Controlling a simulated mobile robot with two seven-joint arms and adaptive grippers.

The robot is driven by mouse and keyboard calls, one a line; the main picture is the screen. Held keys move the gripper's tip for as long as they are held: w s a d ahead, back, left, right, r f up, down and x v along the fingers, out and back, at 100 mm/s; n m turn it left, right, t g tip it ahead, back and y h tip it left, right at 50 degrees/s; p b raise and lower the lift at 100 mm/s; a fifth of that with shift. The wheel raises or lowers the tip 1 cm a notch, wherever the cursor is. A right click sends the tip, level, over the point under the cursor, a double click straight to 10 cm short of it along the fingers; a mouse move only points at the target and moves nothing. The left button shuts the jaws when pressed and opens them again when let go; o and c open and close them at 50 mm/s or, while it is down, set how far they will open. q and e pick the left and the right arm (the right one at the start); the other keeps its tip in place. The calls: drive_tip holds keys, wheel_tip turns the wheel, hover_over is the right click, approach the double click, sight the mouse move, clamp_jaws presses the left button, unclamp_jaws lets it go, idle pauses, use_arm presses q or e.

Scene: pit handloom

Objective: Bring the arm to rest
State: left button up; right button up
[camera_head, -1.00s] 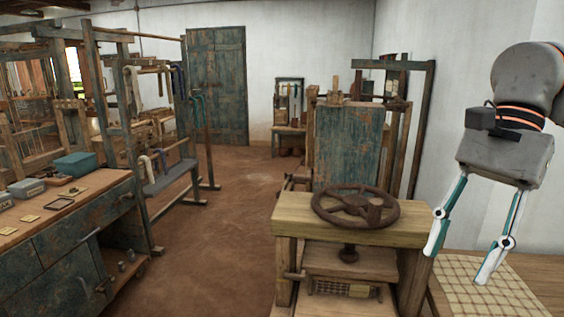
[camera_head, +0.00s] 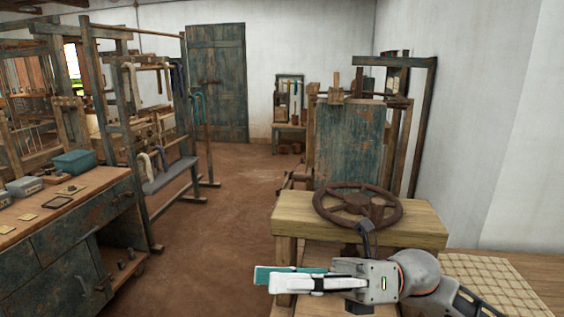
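My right gripper (camera_head: 262,279) is low in the middle of the head view, its arm coming in from the lower right. Its white and teal fingers point left and lie nearly in line with my view, so the gap between them cannot be judged. I see nothing held at the fingertips. The gripper is in front of the wooden stand (camera_head: 425,226) and appears below the rusty handwheel (camera_head: 330,207) on its top. The gripper and wrist hide the stand's lower front. My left arm and gripper are not in view.
A workbench (camera_head: 105,185) with a teal box (camera_head: 75,163) and small items stands at the left. Loom frames (camera_head: 92,100) rise behind it. A table with a checked cloth (camera_head: 485,283) is at the lower right. Open floor (camera_head: 235,215) lies between workbench and stand.

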drive_tip(key=w+d+f+m+t+h, duration=0.35)
drive_tip(key=f+m+t, duration=0.4)
drive_tip(key=m, duration=0.35)
drive_tip(key=w+d+f+m+t+h, duration=0.2)
drive_tip(key=w+f+m+t, duration=0.2)
drive_tip(key=f+m+t, duration=0.5)
drive_tip(key=w+d+f+m+t+h, duration=0.25)
drive_tip(key=m+t, duration=0.35)
drive_tip(key=m, duration=0.6)
drive_tip(key=s+d+f+m+g+h, duration=0.2)
drive_tip(key=s+d+f+m+h, duration=0.1)
drive_tip(key=f, duration=0.7)
drive_tip(key=s+d+f+m+g+h, duration=0.2)
drive_tip(key=s+d+f+m, duration=0.3)
drive_tip(key=f, duration=0.5)
drive_tip(key=s+d+f+m+g+h, duration=0.2)
drive_tip(key=s+d+f+m+h, duration=0.2)
drive_tip(key=s+f, duration=0.4)
wheel_tip(320, 180, down, 2)
drive_tip(key=shift+f+m, duration=0.2)
drive_tip(key=shift+m, duration=0.6)
drive_tip(key=shift+d, duration=0.1)
